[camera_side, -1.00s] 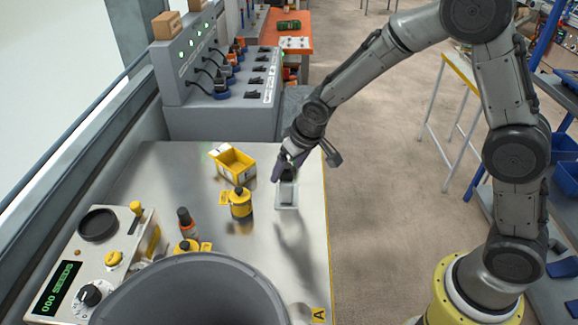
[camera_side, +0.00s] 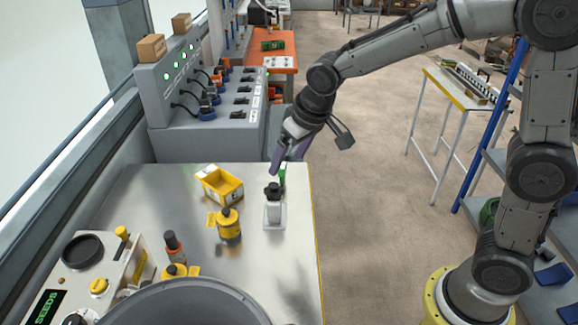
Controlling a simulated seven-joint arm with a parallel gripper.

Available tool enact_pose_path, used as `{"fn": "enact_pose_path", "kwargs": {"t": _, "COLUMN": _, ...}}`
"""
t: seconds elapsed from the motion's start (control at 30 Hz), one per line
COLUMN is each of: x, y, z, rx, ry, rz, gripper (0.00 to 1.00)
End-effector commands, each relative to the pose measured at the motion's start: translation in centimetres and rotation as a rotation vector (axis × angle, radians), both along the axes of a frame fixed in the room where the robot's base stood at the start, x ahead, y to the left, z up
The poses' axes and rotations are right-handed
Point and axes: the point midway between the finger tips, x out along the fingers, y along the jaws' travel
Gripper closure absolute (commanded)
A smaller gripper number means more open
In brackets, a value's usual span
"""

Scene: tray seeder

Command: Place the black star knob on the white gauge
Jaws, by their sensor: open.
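A small white-grey upright block, which looks like the white gauge (camera_side: 275,214), stands on the metal table. A black knob-shaped piece, which looks like the black star knob (camera_side: 272,190), sits on top of it; its exact seating is too small to tell. My gripper (camera_side: 287,162) is open and empty, just above and behind the knob, with its purple-grey fingers pointing down. A small green part (camera_side: 283,177) shows behind the block, partly hidden.
A yellow bin (camera_side: 222,187) and a yellow canister (camera_side: 229,228) stand left of the block. A grey control panel (camera_side: 205,122) stands behind. The table's right strip is clear.

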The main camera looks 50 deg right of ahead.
Motion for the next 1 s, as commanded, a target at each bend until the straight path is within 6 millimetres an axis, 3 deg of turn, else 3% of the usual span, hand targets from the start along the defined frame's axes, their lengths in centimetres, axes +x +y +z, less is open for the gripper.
{"fn": "enact_pose_path", "kwargs": {"t": 0.23, "x": -0.4, "y": -0.1, "z": 0.6, "rx": 0.001, "ry": -0.004, "rz": -0.001, "gripper": 0.13}}
{"fn": "enact_pose_path", "kwargs": {"t": 0.37, "x": -2.4, "y": -1.0, "z": 2.1, "rx": 0.002, "ry": -0.014, "rz": -0.006, "gripper": 0.13}}
{"fn": "enact_pose_path", "kwargs": {"t": 0.53, "x": -8.4, "y": -3.3, "z": 5.1, "rx": 0.003, "ry": -0.041, "rz": -0.012, "gripper": 0.13}}
{"fn": "enact_pose_path", "kwargs": {"t": 0.67, "x": -13.8, "y": -4.8, "z": 6.3, "rx": 0.003, "ry": -0.059, "rz": -0.013, "gripper": 0.13}}
{"fn": "enact_pose_path", "kwargs": {"t": 0.8, "x": -19.2, "y": -5.8, "z": 6.4, "rx": 0.002, "ry": -0.078, "rz": -0.011, "gripper": 0.13}}
{"fn": "enact_pose_path", "kwargs": {"t": 1.0, "x": -24.2, "y": -6.3, "z": 5.5, "rx": 0.002, "ry": -0.097, "rz": -0.004, "gripper": 0.13}}
